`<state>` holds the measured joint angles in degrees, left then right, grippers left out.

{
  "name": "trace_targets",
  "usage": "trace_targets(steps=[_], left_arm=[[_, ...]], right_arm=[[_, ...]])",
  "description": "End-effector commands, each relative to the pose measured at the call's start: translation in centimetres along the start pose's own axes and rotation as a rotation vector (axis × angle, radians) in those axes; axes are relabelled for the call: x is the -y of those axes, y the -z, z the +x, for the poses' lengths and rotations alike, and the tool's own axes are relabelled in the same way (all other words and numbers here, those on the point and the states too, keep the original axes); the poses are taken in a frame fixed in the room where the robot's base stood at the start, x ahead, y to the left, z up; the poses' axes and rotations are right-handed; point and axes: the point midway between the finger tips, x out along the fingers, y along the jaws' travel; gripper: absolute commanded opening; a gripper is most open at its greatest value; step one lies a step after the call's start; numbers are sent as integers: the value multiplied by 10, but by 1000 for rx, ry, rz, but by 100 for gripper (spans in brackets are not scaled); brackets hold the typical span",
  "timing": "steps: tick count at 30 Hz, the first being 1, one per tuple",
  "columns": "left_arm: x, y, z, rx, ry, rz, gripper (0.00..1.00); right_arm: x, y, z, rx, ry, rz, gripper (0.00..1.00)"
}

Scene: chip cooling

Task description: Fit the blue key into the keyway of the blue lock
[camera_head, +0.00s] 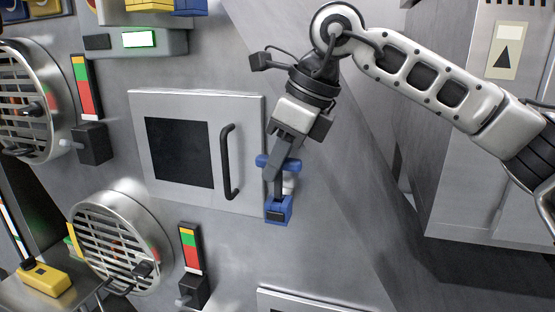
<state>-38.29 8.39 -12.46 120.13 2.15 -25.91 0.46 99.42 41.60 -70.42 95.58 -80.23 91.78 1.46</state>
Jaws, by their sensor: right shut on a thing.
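My right gripper (278,168) reaches down from the upper right and is shut on the blue key (264,161). The key's blue handle shows on both sides of the fingers. The blue lock (278,211) sits on the grey panel just below, at the lower right corner of the square door. A dark shaft runs down from the key towards the top of the lock. I cannot tell whether its tip is inside the keyway or only close to it. My left gripper is not in view.
The door (242,110) with its black handle (228,162) is just left of the gripper. Round vents (120,245) and coloured gauges (190,248) are further left. A yellow block (45,280) lies on a shelf at lower left. A metal cabinet (470,150) stands at right.

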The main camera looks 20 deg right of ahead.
Motion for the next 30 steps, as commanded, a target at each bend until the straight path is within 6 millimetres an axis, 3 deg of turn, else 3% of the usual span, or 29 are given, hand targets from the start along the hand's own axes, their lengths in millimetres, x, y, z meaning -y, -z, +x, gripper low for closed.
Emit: trace_targets(steps=[17,30], left_arm=[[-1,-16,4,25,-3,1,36],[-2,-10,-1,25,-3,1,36]], right_arm=[[0,4,9,-1,0,0,0],[0,0,0,-2,-1,0,0]])
